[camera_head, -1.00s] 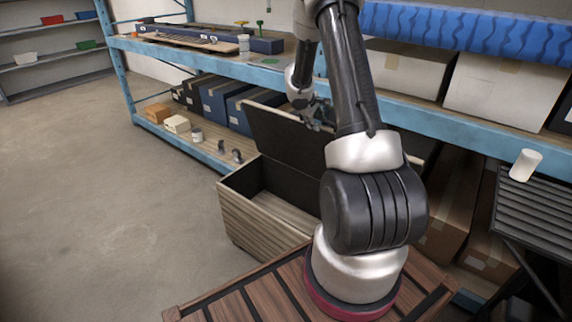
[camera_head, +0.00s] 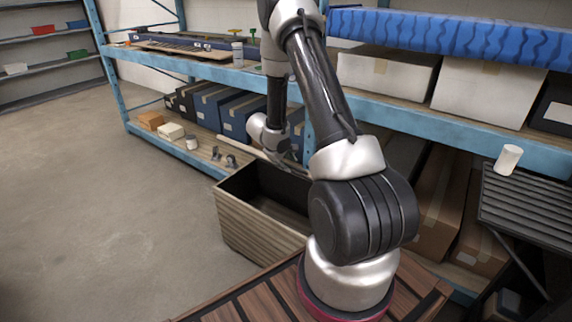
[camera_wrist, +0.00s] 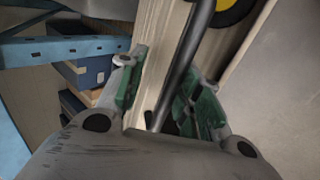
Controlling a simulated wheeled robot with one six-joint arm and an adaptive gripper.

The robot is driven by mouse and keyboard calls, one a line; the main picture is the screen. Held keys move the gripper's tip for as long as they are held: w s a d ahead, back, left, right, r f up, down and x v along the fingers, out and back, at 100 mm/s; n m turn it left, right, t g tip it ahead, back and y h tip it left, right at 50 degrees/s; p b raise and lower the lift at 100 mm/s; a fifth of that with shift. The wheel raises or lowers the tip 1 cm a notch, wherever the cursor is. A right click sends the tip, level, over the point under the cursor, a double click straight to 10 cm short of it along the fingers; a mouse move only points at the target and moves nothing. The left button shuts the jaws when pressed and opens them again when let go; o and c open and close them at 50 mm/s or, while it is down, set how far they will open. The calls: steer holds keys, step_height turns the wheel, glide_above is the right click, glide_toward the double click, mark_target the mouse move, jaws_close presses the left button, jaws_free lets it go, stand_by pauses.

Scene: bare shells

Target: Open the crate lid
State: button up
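The wooden crate (camera_head: 250,228) stands in front of the blue shelf, its dark inside partly showing. Its lid (camera_head: 243,147) is raised and tipped back, seen nearly edge-on as a pale strip behind the crate. My gripper (camera_head: 284,160) is at the lid's right part, partly hidden by my arm. In the wrist view, my gripper's green-padded fingers (camera_wrist: 163,80) are spread on either side of a dark bar (camera_wrist: 184,65) running along pale wood. A gap shows between the left pad and the bar. Contact at the right pad is unclear.
The blue shelf (camera_head: 200,68) runs close behind the crate, with blue boxes (camera_head: 213,105) on its lower level. A slatted dark stand (camera_head: 525,203) holding a white cylinder (camera_head: 508,159) is at right. The floor (camera_head: 100,200) at left is clear.

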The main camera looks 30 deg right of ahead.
steer(key=shift+a+f, duration=0.1)
steer(key=shift+a, duration=0.05)
steer(key=v, duration=0.9)
stand_by(0.7)
steer(key=shift+s+a+f, duration=0.1)
steer(key=shift+f, duration=0.05)
stand_by(0.4)
